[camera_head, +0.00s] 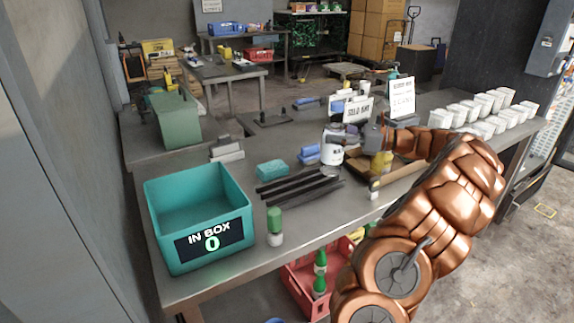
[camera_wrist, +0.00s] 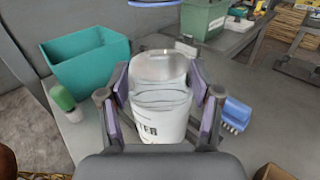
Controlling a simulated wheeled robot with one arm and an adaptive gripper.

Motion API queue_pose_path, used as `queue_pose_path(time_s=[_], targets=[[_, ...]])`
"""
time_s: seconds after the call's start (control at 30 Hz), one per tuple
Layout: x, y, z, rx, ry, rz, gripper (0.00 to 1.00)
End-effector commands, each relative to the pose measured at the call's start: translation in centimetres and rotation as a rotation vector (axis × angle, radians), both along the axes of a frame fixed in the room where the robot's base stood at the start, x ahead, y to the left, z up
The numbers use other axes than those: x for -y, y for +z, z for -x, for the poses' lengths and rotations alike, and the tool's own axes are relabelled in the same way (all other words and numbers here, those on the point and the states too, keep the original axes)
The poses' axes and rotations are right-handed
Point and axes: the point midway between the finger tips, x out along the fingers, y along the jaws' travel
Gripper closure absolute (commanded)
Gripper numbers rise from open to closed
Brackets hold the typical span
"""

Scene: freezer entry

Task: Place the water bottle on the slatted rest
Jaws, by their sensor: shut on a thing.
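The water bottle (camera_head: 333,154) is a white-labelled container with dark lettering. The slatted rest (camera_head: 300,188), a set of dark parallel bars, lies on the table to the left of and nearer than the bottle. Whether the bottle's base touches anything is unclear.
A teal in-box (camera_head: 165,238) stands left, with a green-capped bottle (camera_head: 275,228) beside it. A teal sponge (camera_head: 271,170) and blue brush (camera_head: 310,155) lie behind the slats. A wooden tray (camera_head: 395,176) with a yellow item is right. White cups (camera_head: 485,108) fill the far right.

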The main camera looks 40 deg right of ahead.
Motion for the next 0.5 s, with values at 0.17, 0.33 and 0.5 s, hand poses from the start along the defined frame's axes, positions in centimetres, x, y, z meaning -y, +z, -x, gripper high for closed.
queue_pose_path(time_s=[0.17,0.33,0.5], targets=[[-2.3,0.0,-1.1,0.002,0.001,-0.001,0.98],[-4.7,-0.1,-2.2,0.002,0.001,-0.001,0.98],[-7.4,-0.5,-3.5,0.001,0.004,-0.003,0.98]])
